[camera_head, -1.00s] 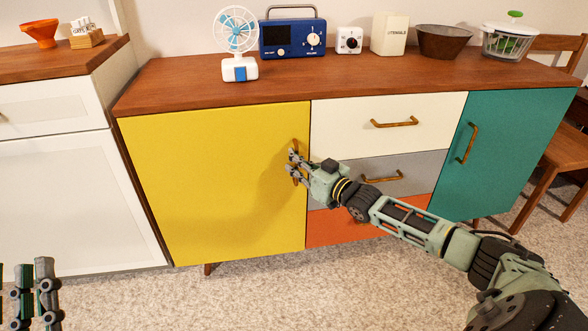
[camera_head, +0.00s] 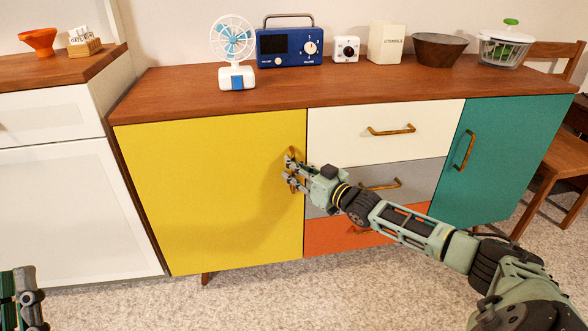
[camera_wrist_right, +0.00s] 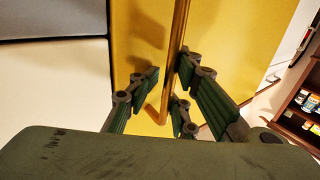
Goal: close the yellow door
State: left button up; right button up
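The yellow door (camera_head: 210,190) is on the left of the long sideboard. In the head view it looks flush with the drawers beside it, and I see no gap. Its upright brass handle (camera_wrist_right: 178,35) is near its right edge and partly hidden by my right gripper in the head view. My right gripper (camera_head: 290,170) is at this handle. In the right wrist view its fingers (camera_wrist_right: 168,85) are apart, with the handle bar between them; I cannot tell firm contact. Only part of my left gripper (camera_head: 28,298) shows at the lower left, away from the door; its opening is unclear.
Right of the door are white (camera_head: 350,147), grey (camera_head: 428,182) and orange (camera_head: 325,240) drawers, then a teal door (camera_head: 510,150). A fan (camera_head: 235,55) and blue radio (camera_head: 288,46) stand on top. A white cabinet (camera_head: 60,215) is at left. Carpet (camera_head: 250,300) in front is clear.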

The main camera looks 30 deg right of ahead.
jog(key=shift+a, duration=0.15)
dwell(0.5)
jog(key=s+d, duration=0.2)
jog(key=s, duration=0.9)
jog(key=shift+s+d, duration=0.2)
jog(key=shift+s, duration=0.15)
dwell(0.3)
